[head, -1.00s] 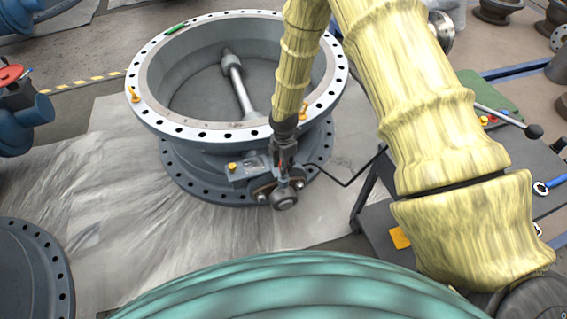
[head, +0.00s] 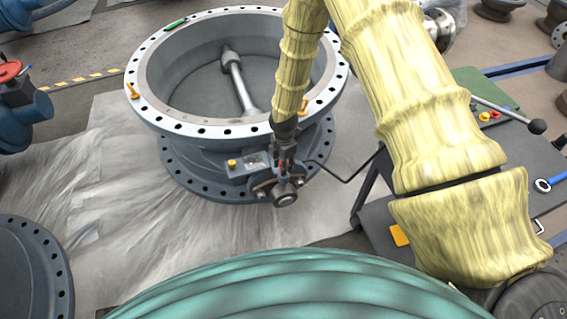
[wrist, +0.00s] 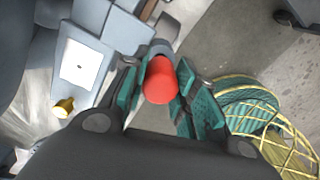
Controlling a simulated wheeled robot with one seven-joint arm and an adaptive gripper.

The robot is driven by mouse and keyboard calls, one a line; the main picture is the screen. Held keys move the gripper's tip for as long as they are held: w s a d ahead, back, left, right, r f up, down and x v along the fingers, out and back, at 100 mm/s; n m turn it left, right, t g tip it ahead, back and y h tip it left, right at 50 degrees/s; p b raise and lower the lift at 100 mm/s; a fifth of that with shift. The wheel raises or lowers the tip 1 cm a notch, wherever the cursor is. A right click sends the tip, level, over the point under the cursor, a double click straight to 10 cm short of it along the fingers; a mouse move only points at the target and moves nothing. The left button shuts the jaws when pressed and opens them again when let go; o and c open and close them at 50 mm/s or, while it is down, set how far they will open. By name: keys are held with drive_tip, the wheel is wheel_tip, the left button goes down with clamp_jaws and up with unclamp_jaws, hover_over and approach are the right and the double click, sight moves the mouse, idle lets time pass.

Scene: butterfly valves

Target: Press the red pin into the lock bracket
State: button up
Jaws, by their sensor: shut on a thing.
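The red pin (wrist: 160,80) is between the teal-padded fingers of my gripper (wrist: 158,98) in the wrist view, its rounded red end toward the camera. In the head view my gripper (head: 285,155) points down at the side of the large grey valve (head: 205,150), just above the shaft end and its flange. A speck of red shows between the fingers there. A grey rounded part (wrist: 158,48), perhaps of the lock bracket, lies right behind the pin. The pin's lower end is hidden, so I cannot tell whether it is in the bracket.
A grey block with a yellow knob (head: 232,164) is left of my gripper; the knob also shows in the wrist view (wrist: 65,107). A thin black bent rod (head: 345,178) reaches right toward a dark table (head: 400,215).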

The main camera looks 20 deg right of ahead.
drive_tip(key=shift+f+b, duration=0.6)
drive_tip(key=shift+f, duration=0.85)
drive_tip(key=o, duration=1.6)
drive_tip(key=shift+r+p, duration=2.35)
drive_tip(key=shift+r, duration=0.7)
